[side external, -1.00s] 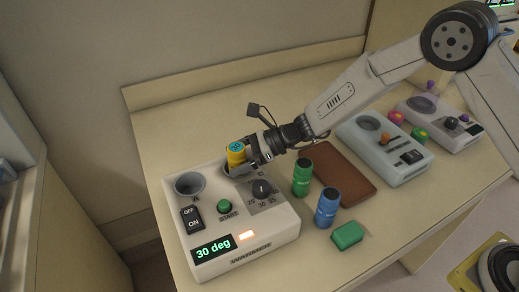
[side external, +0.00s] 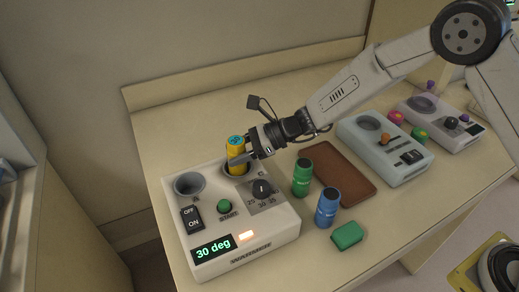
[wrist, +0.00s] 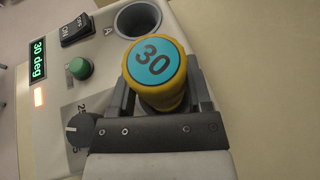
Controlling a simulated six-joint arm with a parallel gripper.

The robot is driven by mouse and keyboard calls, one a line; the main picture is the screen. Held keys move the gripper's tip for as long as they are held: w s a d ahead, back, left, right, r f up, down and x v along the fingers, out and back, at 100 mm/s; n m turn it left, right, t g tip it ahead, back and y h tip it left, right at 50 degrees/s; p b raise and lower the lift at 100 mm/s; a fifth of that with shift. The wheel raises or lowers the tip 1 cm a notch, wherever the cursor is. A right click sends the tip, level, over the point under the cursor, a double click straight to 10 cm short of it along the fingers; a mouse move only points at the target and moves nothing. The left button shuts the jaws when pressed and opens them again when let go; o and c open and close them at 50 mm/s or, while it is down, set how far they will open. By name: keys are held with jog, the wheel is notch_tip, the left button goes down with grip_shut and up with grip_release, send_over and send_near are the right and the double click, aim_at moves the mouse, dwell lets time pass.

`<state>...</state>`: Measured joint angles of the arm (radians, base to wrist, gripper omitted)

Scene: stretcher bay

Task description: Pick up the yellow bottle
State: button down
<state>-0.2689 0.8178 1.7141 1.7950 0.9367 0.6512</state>
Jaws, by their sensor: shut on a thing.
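The yellow bottle (side external: 237,157) has a blue top marked 30, which faces the camera in the wrist view (wrist: 154,66). It stands upright at the right-hand well of the warmer (side external: 270,222). Its lower end is hidden in or behind the well's rim, so I cannot tell how deep it sits. My gripper (side external: 243,157) reaches in from the right and is shut on the bottle's sides. In the wrist view my gripper's fingers (wrist: 158,97) lie on both sides of the bottle.
The warmer's other well (side external: 189,184) is empty; its display reads 30 deg. A green bottle (side external: 302,178), a blue bottle (side external: 327,207) and a green block (side external: 347,235) stand to the right. Behind them are a brown tray (side external: 345,178) and a grey device (side external: 387,148).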

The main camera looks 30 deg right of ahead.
jog(key=s+d+r, duration=0.6)
jog(key=s+r, duration=0.5)
jog(key=s, duration=0.1)
jog(key=shift+s, duration=0.35)
jog(key=shift+r, duration=0.15)
dwell(0.5)
